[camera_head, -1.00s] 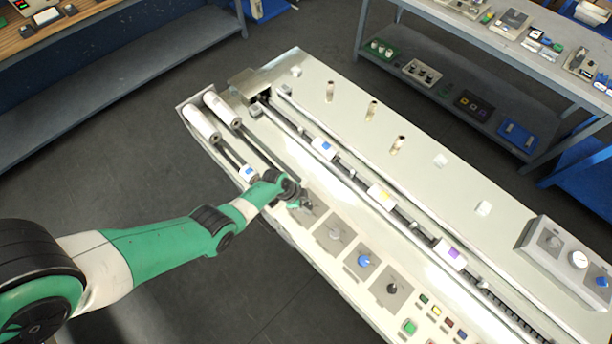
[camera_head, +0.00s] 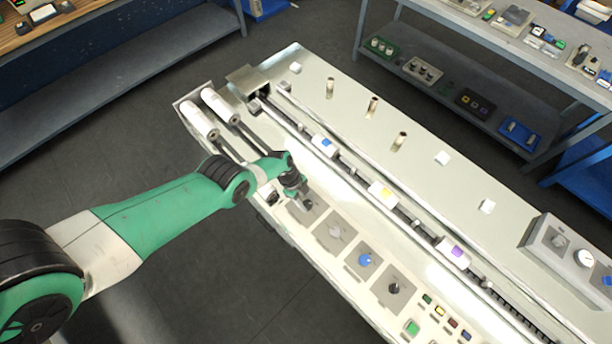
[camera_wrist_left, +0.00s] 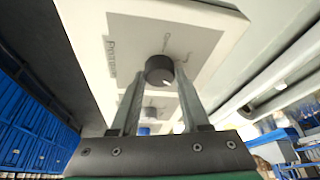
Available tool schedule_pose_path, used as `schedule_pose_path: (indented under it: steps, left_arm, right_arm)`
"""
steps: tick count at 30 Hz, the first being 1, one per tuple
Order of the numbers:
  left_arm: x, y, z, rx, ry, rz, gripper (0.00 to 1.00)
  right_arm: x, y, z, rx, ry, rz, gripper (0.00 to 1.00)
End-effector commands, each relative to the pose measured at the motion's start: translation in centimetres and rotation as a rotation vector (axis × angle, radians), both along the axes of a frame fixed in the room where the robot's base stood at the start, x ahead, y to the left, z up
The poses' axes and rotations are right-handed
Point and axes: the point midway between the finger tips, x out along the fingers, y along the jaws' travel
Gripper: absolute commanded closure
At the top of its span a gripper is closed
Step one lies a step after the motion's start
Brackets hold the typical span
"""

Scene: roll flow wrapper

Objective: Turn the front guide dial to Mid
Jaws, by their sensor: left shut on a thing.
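A dark round dial (camera_wrist_left: 160,70) stands on a light plate (camera_wrist_left: 95,40) in the left wrist view. Small labels are printed around it, too blurred to read surely. My left gripper (camera_wrist_left: 153,92) has one finger on each side of the dial and is shut on it. In the head view my left gripper (camera_head: 303,203) is at the leftmost square plate of the control row, and the arm and gripper largely hide that dial. The dial's exact setting cannot be told. My right gripper is not in view.
Along the same row are plates with a grey knob (camera_head: 336,232), a blue knob (camera_head: 365,259) and a dark knob (camera_head: 394,287). Coloured buttons (camera_head: 440,310) follow. A conveyor channel with small packs (camera_head: 382,191) runs behind. White rolls (camera_head: 198,120) lie at the left end.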

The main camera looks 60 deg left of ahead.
Motion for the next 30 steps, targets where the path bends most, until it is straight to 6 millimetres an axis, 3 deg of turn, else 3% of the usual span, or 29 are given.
schedule_pose_path:
  steps: [10, 11, 15, 25, 30]
  left_arm:
    - [0.0, 0.0, 0.0, 0.001, 0.000, -0.002, 1.00]
    - [0.0, 0.0, 0.0, 0.001, 0.000, -0.002, 0.49]
    - [0.0, 0.0, 0.0, 0.001, 0.000, -0.002, 0.24]
    - [0.0, 0.1, 0.4, 0.000, 0.000, -0.001, 0.24]
    - [-0.4, 0.8, 3.0, 0.000, 0.000, 0.001, 0.24]
  right_arm:
    - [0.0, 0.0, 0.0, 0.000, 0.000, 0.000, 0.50]
    - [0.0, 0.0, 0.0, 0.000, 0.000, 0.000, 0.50]
    - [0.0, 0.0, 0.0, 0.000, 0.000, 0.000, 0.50]
    - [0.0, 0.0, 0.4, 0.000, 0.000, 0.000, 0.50]
    - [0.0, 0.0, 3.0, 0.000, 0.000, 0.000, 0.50]
